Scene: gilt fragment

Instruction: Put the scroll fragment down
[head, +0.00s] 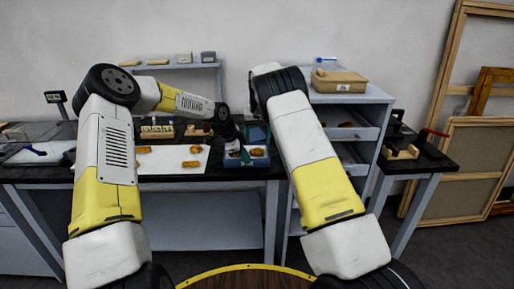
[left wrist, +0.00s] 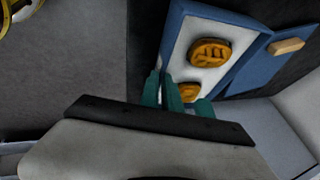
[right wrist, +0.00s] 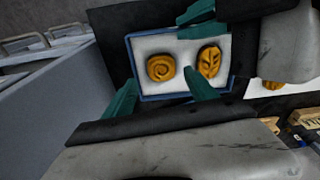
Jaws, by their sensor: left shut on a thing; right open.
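The scroll fragment (right wrist: 160,67), gold with a spiral, lies on the white lining of a blue-rimmed tray (right wrist: 143,40) in the right wrist view. A leaf fragment (right wrist: 209,60) lies beside it. My right gripper (right wrist: 160,78) is open, its teal fingers on either side of the scroll fragment, one over the lining between the two fragments. My left gripper (left wrist: 161,78) is shut on the tray's side wall; the grip is partly hidden. The left wrist view shows the tray (left wrist: 176,22) with two gold fragments, the nearer partly hidden. In the head view the tray (head: 233,163) sits on the dark bench.
A white mat (head: 172,168) with several gold pieces lies left of the tray. A grey drawer cabinet (head: 372,98) with a tan box (head: 340,81) on top stands to the right. Both grippers are close together over the tray.

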